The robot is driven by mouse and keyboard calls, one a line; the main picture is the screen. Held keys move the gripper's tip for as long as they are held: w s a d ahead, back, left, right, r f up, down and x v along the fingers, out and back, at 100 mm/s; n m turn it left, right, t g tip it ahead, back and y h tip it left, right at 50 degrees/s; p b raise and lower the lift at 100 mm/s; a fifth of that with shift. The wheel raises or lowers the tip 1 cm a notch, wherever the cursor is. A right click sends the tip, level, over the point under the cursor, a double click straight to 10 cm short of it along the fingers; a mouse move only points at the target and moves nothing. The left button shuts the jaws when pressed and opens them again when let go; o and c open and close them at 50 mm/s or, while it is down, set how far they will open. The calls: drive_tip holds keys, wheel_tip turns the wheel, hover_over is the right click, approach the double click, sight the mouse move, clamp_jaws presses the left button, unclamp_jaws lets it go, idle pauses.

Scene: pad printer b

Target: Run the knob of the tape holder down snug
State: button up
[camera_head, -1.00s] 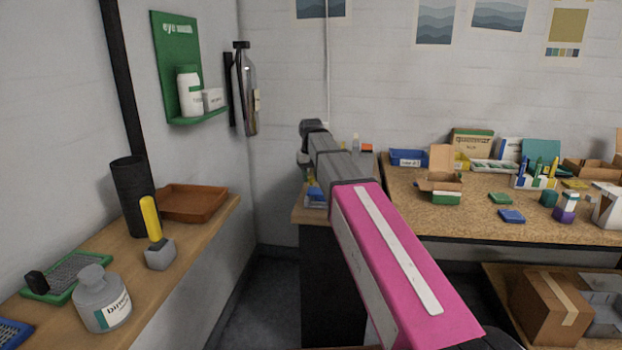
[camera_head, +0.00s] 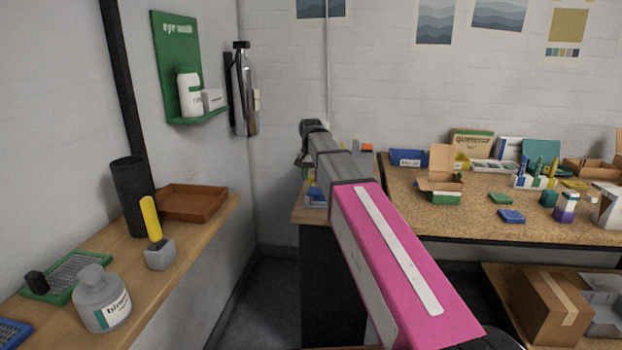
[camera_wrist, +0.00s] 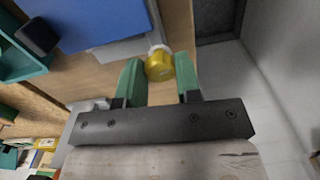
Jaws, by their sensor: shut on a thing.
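The yellow knob (camera_wrist: 159,67) is between the green fingertips of my gripper (camera_wrist: 160,72) in the wrist view. My gripper is shut on it. A pale collar or stem end shows just beyond the knob. A blue block with a grey base (camera_wrist: 95,22), perhaps part of the tape holder, lies beside the knob at the upper left. In the head view my arm reaches to the small table in the corner and hides the knob and the gripper's fingers. A blue thing (camera_head: 316,195) shows on that table, left of my arm.
A wooden shelf on the left holds a grey bottle (camera_head: 102,299), a yellow-handled tool (camera_head: 153,228), a black cylinder (camera_head: 132,197) and a brown tray (camera_head: 190,202). The workbench (camera_head: 480,218) on the right carries boxes and bottles. A cardboard box (camera_head: 550,306) sits lower right.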

drive_tip(key=shift+m, duration=1.4)
drive_tip(key=shift+m, duration=0.5)
drive_tip(key=o, duration=0.4)
drive_tip(key=shift+o, duration=0.2)
